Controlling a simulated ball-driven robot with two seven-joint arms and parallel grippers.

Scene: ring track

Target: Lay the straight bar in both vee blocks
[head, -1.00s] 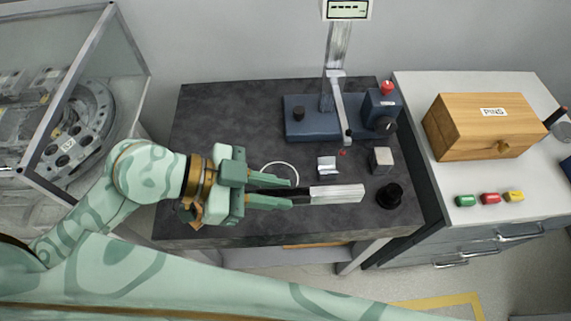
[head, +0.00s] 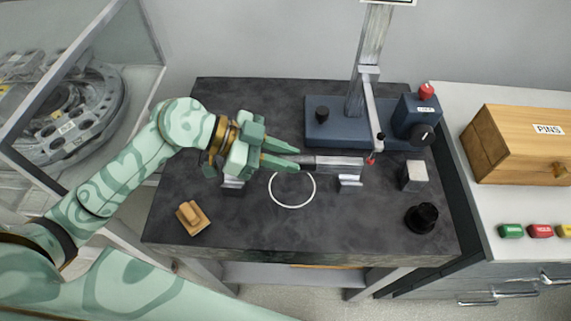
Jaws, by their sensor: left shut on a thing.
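My left gripper (head: 296,160) is shut on the straight bar (head: 338,164), a silver bar that sticks out to the right of the fingers. One vee block (head: 350,182) stands on the dark table just below the bar's right end in the head view. The bar looks held above it; I cannot tell the gap. The other vee block (head: 232,184) shows partly under my left gripper's body, which hides its top. The bar's left part is hidden by the fingers. My right gripper is not in view.
A blue-based gauge stand (head: 330,133) with a thin arm and red tip stands behind the bar. A grey cube (head: 414,172) and a black knob (head: 422,218) are at right. A white ring (head: 292,207) and a wooden block (head: 193,219) lie in front.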

